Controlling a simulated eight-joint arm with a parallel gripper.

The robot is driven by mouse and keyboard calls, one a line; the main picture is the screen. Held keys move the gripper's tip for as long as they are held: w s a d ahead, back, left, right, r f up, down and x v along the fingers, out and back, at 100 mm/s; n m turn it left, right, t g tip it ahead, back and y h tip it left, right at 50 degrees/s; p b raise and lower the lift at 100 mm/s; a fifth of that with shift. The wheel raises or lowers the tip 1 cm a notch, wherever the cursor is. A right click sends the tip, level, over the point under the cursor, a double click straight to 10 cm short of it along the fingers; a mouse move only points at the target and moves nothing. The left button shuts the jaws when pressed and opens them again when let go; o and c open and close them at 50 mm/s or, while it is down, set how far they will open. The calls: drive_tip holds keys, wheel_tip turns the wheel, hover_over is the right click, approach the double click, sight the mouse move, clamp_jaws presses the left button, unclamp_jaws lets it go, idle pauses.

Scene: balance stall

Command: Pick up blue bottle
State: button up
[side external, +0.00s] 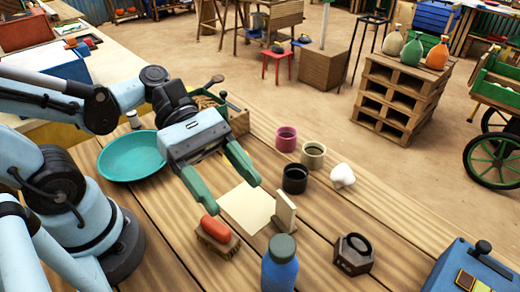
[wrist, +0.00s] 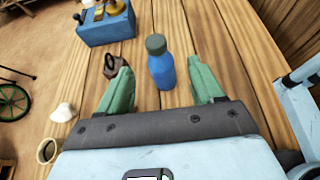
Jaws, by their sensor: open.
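The blue bottle (side external: 280,268) with a dark grey-green cap stands upright near the front edge of the side external view, its lower part cut off. It also shows in the wrist view (wrist: 162,70), between and beyond my fingertips as seen there. My gripper (side external: 231,198) has green fingers spread wide with nothing between them. It hangs above the table, behind the bottle in the side view and apart from it. In the wrist view my gripper (wrist: 160,80) has one finger on each side of the bottle.
A red-topped block (side external: 215,230), cream card (side external: 248,207), upright tan piece (side external: 284,213), black cup (side external: 295,179) and dark hexagonal object (side external: 353,254) stand around the bottle. A blue box (side external: 470,268) is at right. A teal plate (side external: 128,156) lies by my arm.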

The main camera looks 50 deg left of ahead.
sight(276, 239)
drive_tip(key=x, duration=0.6)
drive_tip(key=shift+d, duration=0.1)
drive_tip(key=shift+w+x, duration=0.15)
drive_tip(key=shift+x, duration=0.7)
drive_tip(key=shift+w+x, duration=0.2)
drive_tip(key=shift+x, duration=1.65)
clamp_jaws()
